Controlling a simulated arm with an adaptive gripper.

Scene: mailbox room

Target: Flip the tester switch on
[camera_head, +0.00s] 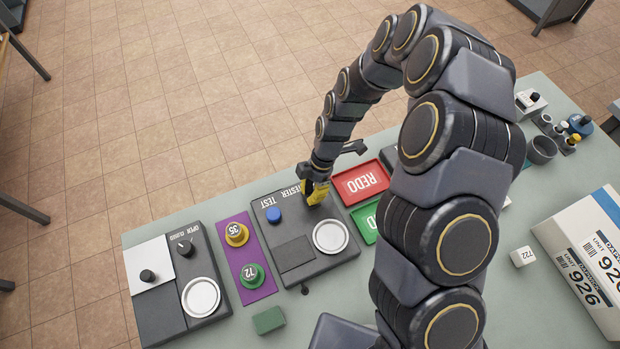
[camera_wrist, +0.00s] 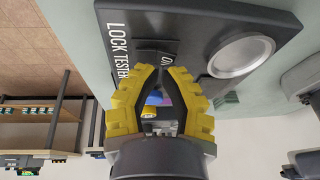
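The lock tester (camera_head: 325,266) is a dark panel on the table in the head view, with a blue button, a pale round dish and white lettering. In the wrist view the panel (camera_wrist: 190,18) reads "LOCK TESTER", with a partly covered label beside a dark raised switch part (camera_wrist: 154,57). My gripper (camera_head: 316,192) has yellow fingers and is at the panel's far edge. In the wrist view my gripper (camera_wrist: 154,70) has its fingertips close together at the switch part. The switch lever's position and whether the fingers grip it are hidden.
A red REDO tray (camera_head: 361,183) and a green tray (camera_head: 366,224) lie right of the tester. A purple mat (camera_head: 263,290) with yellow and green plugs lies left, beside another dark panel (camera_head: 205,263). A white box (camera_head: 590,255) stands at the right. A green block (camera_head: 268,320) lies in front.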

